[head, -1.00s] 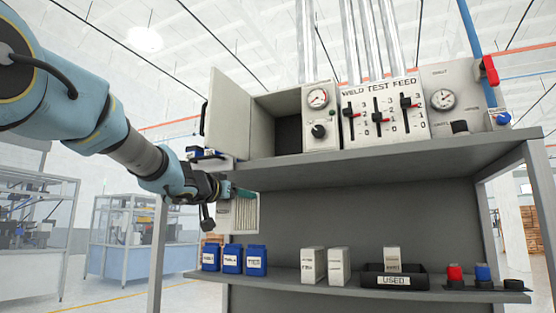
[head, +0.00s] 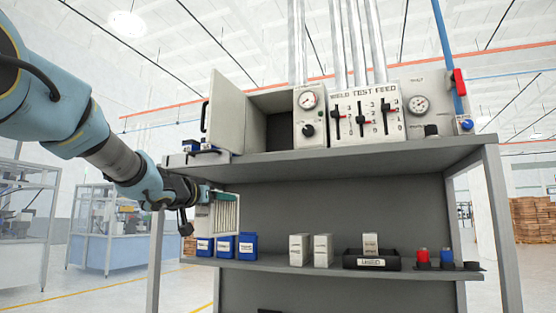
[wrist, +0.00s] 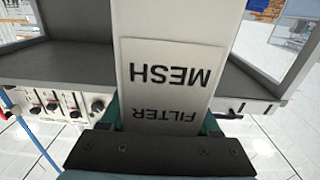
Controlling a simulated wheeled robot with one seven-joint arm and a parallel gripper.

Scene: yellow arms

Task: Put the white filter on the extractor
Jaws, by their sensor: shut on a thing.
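The white filter, labelled FILTER MESH upside down in the wrist view (wrist: 165,70), is gripped by my gripper (wrist: 160,122). In the head view my gripper (head: 203,196) is at the bench's left side, below the upper shelf, and the filter (head: 226,213) hangs from it with its ribbed face showing. The grey housing (head: 270,118) on the upper shelf, with its door (head: 226,112) swung open and a dark empty inside, may be the extractor. No name is readable on it.
The lower shelf (head: 275,260) holds several blue boxes (head: 225,246), two white boxes (head: 300,250) and a black tray (head: 352,260) with a white box (head: 370,244). Red (head: 423,257) and blue (head: 447,257) items stand right. A control panel (head: 367,112) sits above.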

